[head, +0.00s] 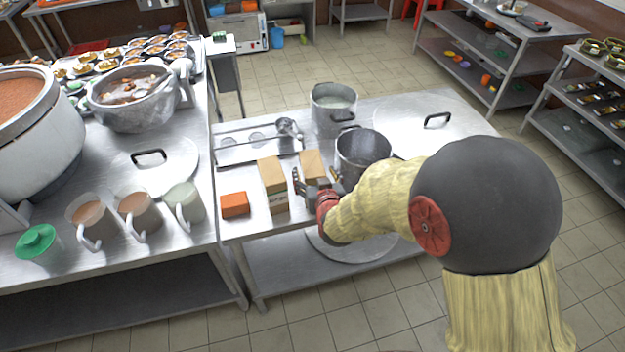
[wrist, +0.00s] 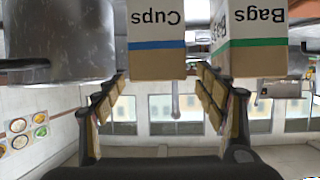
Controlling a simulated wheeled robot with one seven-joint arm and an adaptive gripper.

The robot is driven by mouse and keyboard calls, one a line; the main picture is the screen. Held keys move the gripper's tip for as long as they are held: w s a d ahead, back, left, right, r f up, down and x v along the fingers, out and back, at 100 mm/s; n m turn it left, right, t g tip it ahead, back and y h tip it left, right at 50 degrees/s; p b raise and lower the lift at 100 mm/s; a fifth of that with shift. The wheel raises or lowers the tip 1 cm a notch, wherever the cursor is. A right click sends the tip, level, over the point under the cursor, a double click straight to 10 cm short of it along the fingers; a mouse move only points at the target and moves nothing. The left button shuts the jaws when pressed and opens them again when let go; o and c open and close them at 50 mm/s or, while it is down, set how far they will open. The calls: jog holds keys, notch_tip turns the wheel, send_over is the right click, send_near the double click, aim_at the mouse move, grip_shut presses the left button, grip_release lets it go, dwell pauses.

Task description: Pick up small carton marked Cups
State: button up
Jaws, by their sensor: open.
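The small carton marked Cups (wrist: 156,62) hangs upside down in the wrist view, with a white label face, a blue stripe and a brown band. In the head view it is the tan carton (head: 312,161) beside the dark pot, partly hidden by my gripper. My gripper (head: 316,181) is open and faces this carton. In the wrist view its two fingers (wrist: 163,78) stand apart, one toward each side of the carton. I cannot tell whether the fingertips reach past its near face. Nothing is held.
A carton marked Bags (wrist: 258,62), with a green stripe, stands close left of Cups in the head view (head: 273,181). A dark pot (head: 362,150) stands close on the right. An orange box (head: 235,204) lies farther left. A ladle tray (head: 232,154) is behind.

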aim_at(313, 167)
jog(key=shift+r+b+x, duration=0.15)
jog(key=shift+b+x, duration=0.3)
jog(key=shift+x, duration=0.95)
jog(key=shift+r+b+x, duration=0.1)
jog(key=shift+b+x, duration=0.35)
jog(key=shift+x, duration=0.9)
jog(key=shift+w+d, duration=0.1)
jog(key=shift+w, duration=0.05)
jog(key=c, duration=0.3)
jog(key=c, duration=1.5)
jog(key=shift+r, duration=0.1)
grip_shut()
